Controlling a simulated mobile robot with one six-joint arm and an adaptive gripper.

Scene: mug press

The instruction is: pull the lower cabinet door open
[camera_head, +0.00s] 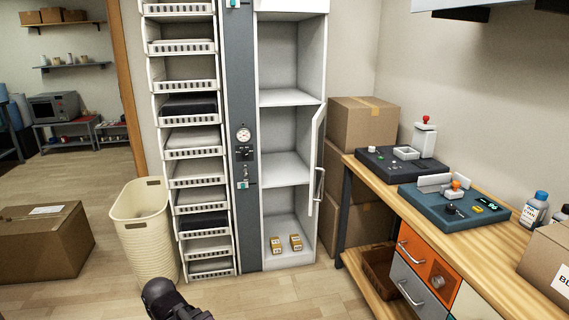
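A tall white cabinet (291,175) stands at the back wall with several open compartments, one above another. A white door (316,150) hinged on its right side stands swung outward, seen nearly edge-on, with a bar handle (320,184) on it. The compartments beside and below the door are open to view. Two small yellowish boxes (276,244) (296,242) sit on the cabinet floor. A dark rounded part of my arm (170,300) shows at the bottom edge, well in front of the cabinet and apart from it. My gripper's fingers are not seen.
A wooden workbench (460,240) with devices and drawers stands at the right, and stacked cardboard boxes (361,125) stand beside the cabinet. A cream bin (145,235) is left of the tray rack (192,143). A large box (40,245) lies further left. Bare floor shows before the cabinet.

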